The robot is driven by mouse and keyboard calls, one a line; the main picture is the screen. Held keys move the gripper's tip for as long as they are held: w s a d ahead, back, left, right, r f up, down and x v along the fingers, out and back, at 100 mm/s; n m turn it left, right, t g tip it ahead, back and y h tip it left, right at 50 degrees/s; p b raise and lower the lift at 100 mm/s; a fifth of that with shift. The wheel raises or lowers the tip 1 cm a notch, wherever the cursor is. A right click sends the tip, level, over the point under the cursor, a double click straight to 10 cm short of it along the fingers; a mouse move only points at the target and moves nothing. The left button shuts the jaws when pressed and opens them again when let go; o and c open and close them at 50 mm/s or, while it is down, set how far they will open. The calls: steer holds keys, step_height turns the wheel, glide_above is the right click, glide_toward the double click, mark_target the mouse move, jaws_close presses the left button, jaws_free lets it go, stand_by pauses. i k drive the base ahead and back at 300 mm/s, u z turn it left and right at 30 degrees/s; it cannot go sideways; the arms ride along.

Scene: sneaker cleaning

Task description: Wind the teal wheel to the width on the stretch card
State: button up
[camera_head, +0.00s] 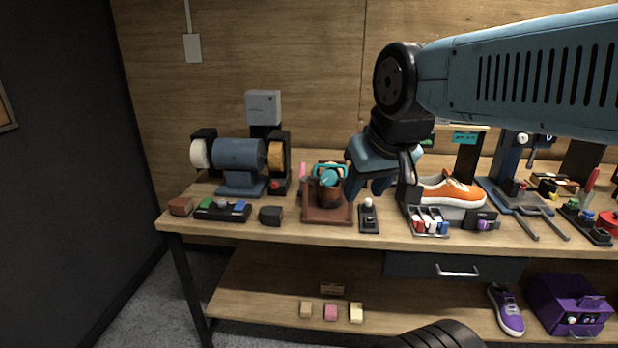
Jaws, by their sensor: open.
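My gripper (368,188) is open and empty, hanging above the middle of the bench with its fingers pointing down. A round teal part (328,178), possibly the teal wheel, sits on a brown stand just left of my fingers, apart from them. A small teal patch (418,150) also shows behind my wrist, mostly hidden. A teal card (464,137), which may be the stretch card, hangs at the back right; its writing is too small to read. An orange sneaker (452,191) rests on a grey block right of my gripper, its left end partly covered.
A blue bench grinder (240,158) stands at the left of the wooden bench (285,231). A small black stand (368,214) and a tray of small bottles (429,222) are near the front edge. Tools crowd the right side. A purple sneaker (507,310) is on the lower shelf.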

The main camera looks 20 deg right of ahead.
mark_target(330, 176)
steer(key=z, duration=1.1)
steer(key=i, duration=0.1)
steer(key=u, duration=2.55)
steer(key=k, duration=1.4)
steer(key=z, duration=1.1)
steer(key=i, duration=1)
steer(key=u, duration=0.05)
